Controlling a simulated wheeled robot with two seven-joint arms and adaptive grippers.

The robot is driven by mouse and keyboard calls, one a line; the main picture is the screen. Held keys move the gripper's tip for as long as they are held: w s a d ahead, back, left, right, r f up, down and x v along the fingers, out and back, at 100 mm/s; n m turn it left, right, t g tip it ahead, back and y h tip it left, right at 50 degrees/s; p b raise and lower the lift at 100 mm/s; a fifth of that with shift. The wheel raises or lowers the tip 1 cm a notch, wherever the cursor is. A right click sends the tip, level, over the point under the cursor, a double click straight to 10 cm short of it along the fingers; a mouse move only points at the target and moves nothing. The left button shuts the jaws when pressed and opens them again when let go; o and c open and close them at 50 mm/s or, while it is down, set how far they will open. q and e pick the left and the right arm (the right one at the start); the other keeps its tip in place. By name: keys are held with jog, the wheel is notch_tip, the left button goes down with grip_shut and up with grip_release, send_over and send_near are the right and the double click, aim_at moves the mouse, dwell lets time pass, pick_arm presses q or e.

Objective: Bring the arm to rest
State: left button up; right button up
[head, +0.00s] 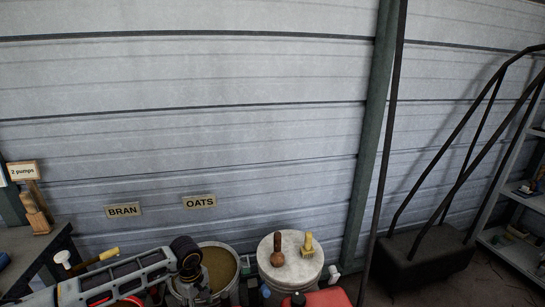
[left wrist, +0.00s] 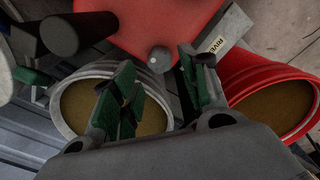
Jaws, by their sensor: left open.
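My left arm (head: 115,280) comes in from the lower left of the head view. Its dark, round joint stands in front of a feed bucket (head: 222,268). My left gripper (left wrist: 158,88) shows in the left wrist view with its two green-padded fingers spread apart. Nothing is held between them. Behind the fingers are a pale-rimmed bucket (left wrist: 68,88) with brown contents and a red bucket (left wrist: 235,83), also with brown contents. The fingers partly hide the pale-rimmed bucket. My right gripper shows in neither view.
A white-lidded bucket (head: 290,272) carries two brushes. A red object (head: 328,297) is at the bottom edge. A bench (head: 40,250) stands at left, a dark block with a frame (head: 425,257) and shelves (head: 512,250) at right. BRAN (head: 124,211) and OATS (head: 199,202) signs hang on the wall.

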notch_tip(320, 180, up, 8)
jog(key=p, duration=0.8)
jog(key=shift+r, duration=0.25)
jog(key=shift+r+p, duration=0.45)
jog(key=shift+p, duration=0.15)
